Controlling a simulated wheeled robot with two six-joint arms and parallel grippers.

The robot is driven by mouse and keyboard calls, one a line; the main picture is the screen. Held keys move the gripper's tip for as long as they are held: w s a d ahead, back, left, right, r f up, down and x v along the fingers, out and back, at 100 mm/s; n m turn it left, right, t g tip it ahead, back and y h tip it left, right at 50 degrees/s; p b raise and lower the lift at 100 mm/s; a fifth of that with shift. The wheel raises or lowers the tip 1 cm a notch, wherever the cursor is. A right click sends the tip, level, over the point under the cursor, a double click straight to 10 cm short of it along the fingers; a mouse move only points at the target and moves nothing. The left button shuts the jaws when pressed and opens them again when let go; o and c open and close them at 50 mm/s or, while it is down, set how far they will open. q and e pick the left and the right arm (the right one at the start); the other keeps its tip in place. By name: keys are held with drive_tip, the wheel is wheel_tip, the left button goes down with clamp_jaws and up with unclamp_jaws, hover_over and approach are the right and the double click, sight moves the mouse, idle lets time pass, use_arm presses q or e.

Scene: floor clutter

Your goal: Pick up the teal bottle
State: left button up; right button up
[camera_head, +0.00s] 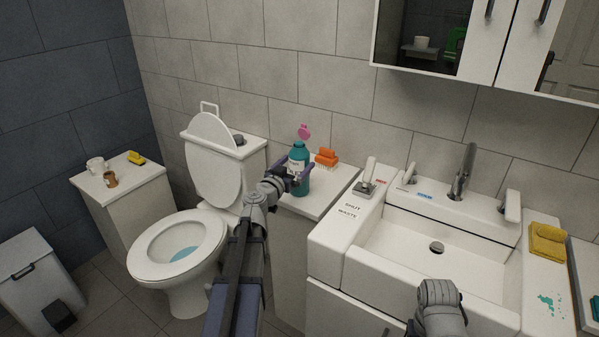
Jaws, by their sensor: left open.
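The teal bottle (301,156) stands upright on the white cabinet top between the toilet and the sink. It has a pale label, and a pink piece shows just above its top. My left gripper (297,178) is open at the bottle's lower half, with a purple finger on its left side and another at its front. I cannot tell whether the fingers touch it. Part of the bottle's lower body is hidden by the gripper. Only a grey link of my right arm shows at the bottom right; its fingers are out of sight.
An orange sponge-like stack (327,158) sits just right of the bottle. The toilet (175,246) is to the left, its lid raised. The sink (430,250) with a faucet (463,172) is to the right. The cabinet top (322,199) is clear in front of the bottle.

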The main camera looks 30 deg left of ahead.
use_arm(q)
drive_tip(key=w, duration=0.5)
drive_tip(key=shift+w+a+f, duration=0.1)
drive_tip(key=shift+w+a, duration=0.1)
drive_tip(key=shift+w, duration=0.1)
drive_tip(key=c, duration=1.5)
